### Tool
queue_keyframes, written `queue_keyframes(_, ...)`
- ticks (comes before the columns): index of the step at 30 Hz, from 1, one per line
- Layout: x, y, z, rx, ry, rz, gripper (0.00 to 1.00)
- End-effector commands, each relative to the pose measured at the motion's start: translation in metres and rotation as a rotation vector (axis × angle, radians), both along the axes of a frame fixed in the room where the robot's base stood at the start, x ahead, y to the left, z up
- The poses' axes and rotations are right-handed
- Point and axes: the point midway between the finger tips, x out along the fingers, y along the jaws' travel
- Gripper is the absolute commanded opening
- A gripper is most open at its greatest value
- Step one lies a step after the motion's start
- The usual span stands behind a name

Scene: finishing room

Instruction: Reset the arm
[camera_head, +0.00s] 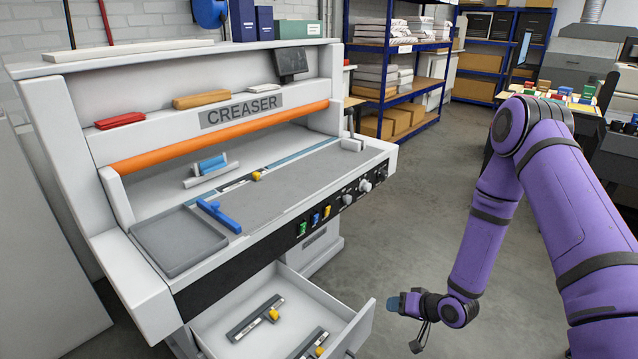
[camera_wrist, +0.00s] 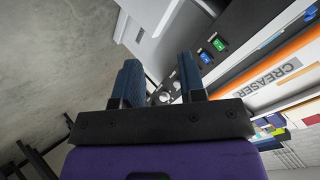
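My purple arm reaches down at the right of the head view. My gripper (camera_head: 396,303) hangs low, to the right of the open drawer's front corner, with a gap of floor showing between them. In the wrist view, the two blue fingers of my gripper (camera_wrist: 160,76) stand apart with nothing between them. The creaser (camera_head: 240,112) is the large pale machine on the left. Its drawer (camera_head: 362,322) is pulled out below the bed and holds two dark bars with yellow knobs (camera_head: 272,314).
Blue shelving (camera_head: 436,88) with boxes stands behind. A table with colourful blocks (camera_head: 563,93) is at back right. The middle floor (camera_head: 425,185) is clear.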

Motion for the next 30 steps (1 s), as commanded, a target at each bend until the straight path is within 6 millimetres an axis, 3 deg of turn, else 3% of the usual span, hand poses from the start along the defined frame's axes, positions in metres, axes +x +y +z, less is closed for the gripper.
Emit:
queue_keyframes(6,0.029,-0.023,0.063,-0.179,-0.033,0.012,0.37)
queue_keyframes(15,0.046,-0.053,0.153,-0.393,-0.048,-0.004,0.37)
queue_keyframes(23,0.038,-0.073,0.235,-0.539,-0.042,-0.039,0.37)
queue_keyframes(30,0.014,-0.088,0.307,-0.640,-0.022,-0.079,0.37)
